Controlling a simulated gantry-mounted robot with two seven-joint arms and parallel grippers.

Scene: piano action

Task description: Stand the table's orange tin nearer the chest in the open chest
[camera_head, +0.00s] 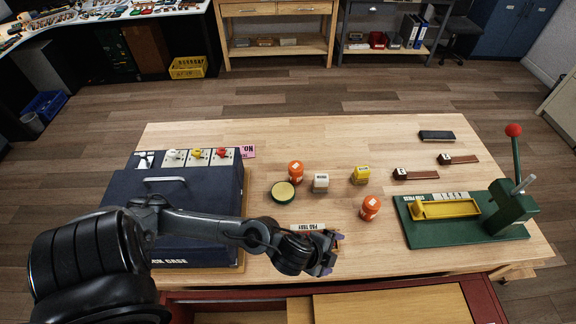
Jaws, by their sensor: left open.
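Two orange tins with white lids or labels stand upright on the wooden table (325,134). One orange tin (295,173) stands farther back, beside a round green-rimmed pad (283,192). The other orange tin (370,209) stands nearer the front edge. The open chest (482,296) is at the bottom of the view, with red walls and pale wood inside, partly cut off. My left gripper (332,253) is open over the front edge of the table, left of and in front of the nearer tin. A small orange patch shows beside its fingers; I cannot tell what it is. My right gripper is not in view.
A dark blue case (145,192) with a handle stands at the left. A white block (320,183) and a yellow block (360,175) stand mid-table. A green press (470,232) with a red-knobbed lever and yellow tray (445,209) is at the right. Stamps and a dark box lie behind it.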

